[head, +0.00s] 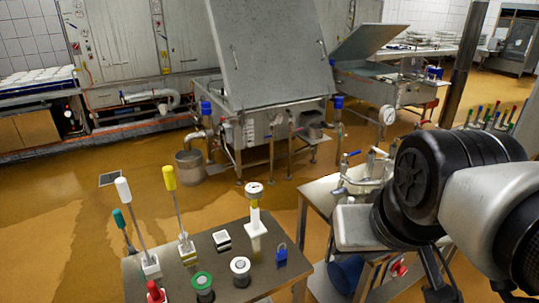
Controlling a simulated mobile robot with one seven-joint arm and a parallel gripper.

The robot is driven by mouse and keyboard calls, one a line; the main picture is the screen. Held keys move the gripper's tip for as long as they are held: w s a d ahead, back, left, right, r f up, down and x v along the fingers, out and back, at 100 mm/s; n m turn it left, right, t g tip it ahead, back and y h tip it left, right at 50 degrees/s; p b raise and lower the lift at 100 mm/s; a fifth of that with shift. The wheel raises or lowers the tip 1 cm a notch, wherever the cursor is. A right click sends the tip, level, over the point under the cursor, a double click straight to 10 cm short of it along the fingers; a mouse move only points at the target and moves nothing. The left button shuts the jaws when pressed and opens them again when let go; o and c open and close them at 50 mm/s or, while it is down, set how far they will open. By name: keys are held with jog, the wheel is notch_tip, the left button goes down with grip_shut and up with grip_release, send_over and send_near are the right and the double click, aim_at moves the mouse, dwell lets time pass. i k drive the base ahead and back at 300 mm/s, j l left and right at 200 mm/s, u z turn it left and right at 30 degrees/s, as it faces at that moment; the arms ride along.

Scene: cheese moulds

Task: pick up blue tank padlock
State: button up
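The blue padlock (281,257) stands on the dark top of a small metal table (210,250) at the bottom centre, near its right edge. Its body is blue and its shackle points up. Nothing covers it. My arm comes in from the right side, with a large black joint and a pale link, well to the right of the padlock. I cannot make out my gripper in this view. Thin dark parts show below the arm, and I cannot tell what they are.
A metal bench with taps (350,185) is to the right. Open wet floor lies behind.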

aim_at(281, 255)
jog(key=i+l+u, duration=0.15)
jog(key=l+u, duration=0.2)
jog(key=l, duration=0.15)
jog(key=l+u, duration=0.35)
jog(key=l, duration=0.15)
jog(key=l+u, duration=0.3)
jog(key=l, duration=0.6)
jog(key=i, duration=0.05)
